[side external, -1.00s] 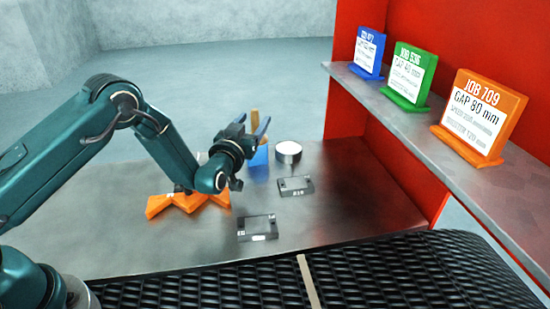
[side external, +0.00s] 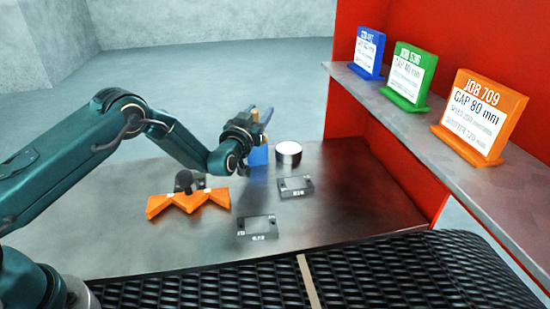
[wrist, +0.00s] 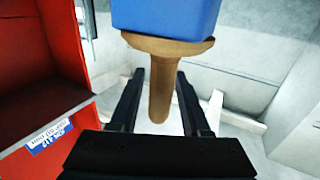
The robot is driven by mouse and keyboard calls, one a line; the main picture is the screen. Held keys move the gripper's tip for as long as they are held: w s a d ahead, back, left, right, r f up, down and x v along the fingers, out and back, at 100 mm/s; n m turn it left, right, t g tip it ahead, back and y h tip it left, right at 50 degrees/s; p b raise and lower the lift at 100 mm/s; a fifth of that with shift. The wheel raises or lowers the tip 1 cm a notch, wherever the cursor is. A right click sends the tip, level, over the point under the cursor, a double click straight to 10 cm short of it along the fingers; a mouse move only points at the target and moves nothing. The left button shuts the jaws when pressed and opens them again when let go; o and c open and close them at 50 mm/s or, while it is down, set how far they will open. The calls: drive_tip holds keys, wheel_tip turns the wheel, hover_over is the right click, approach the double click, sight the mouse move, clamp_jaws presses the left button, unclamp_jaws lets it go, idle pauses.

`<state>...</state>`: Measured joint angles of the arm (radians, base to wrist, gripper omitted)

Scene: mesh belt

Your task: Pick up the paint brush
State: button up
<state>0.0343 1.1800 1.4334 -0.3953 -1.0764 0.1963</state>
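The paint brush (wrist: 159,90) shows a tan wooden handle that sticks out of a blue holder (wrist: 165,17) in the wrist view. In the side view the blue holder (side external: 259,156) stands at the back of the metal table, partly hidden by my arm. My gripper (wrist: 160,92) is open, with one finger on each side of the handle and a gap visible on both sides. In the side view my gripper (side external: 258,114) is above the holder at handle height. The bristle end is hidden.
A white-topped round tin (side external: 289,153) is right of the holder. Two dark gauge blocks (side external: 295,187) (side external: 257,227) and an orange zigzag stand (side external: 188,201) lie on the table. A black mesh belt (side external: 400,275) runs along the front. A shelf (side external: 420,128) with job signs is at right.

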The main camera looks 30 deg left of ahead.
clamp_jaws()
wheel_tip(320, 180, up, 12)
drive_tip(key=w+n, duration=0.1)
drive_tip(key=n, duration=0.1)
drive_tip(key=w+d+f+n, duration=0.1)
drive_tip(key=f, duration=0.3)
drive_tip(key=w+d+f+t, duration=0.1)
drive_tip(key=d+f, duration=0.1)
drive_tip(key=f, duration=0.3)
drive_tip(key=shift+w+d+f+n+t+y, duration=0.15)
drive_tip(key=shift+w+d+n+t+y, duration=0.15)
drive_tip(key=shift+n+y, duration=0.1)
idle(0.3)
